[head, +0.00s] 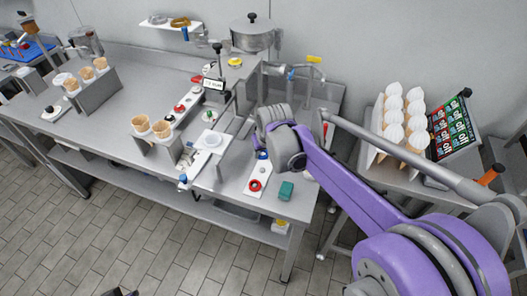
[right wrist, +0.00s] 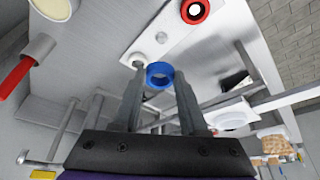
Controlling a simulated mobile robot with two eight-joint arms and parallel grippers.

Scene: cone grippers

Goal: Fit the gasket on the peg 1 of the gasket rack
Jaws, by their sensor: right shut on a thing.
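The gasket, a blue ring (right wrist: 160,74), is between the fingertips of my right gripper (right wrist: 158,78), which is shut on it. In the head view the blue ring (head: 262,155) shows just below the gripper, most of which my purple arm and wrist hide. The gasket rack is a white strip (right wrist: 143,43) with pale round pegs and a red ring (right wrist: 195,11) at its far end; it also shows in the head view (head: 257,174). The blue ring appears close to the rack's near end. I cannot tell whether it is above a peg or around one. My left gripper is not clearly seen.
White cone-shaped items (head: 405,115) stand on a side table at right.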

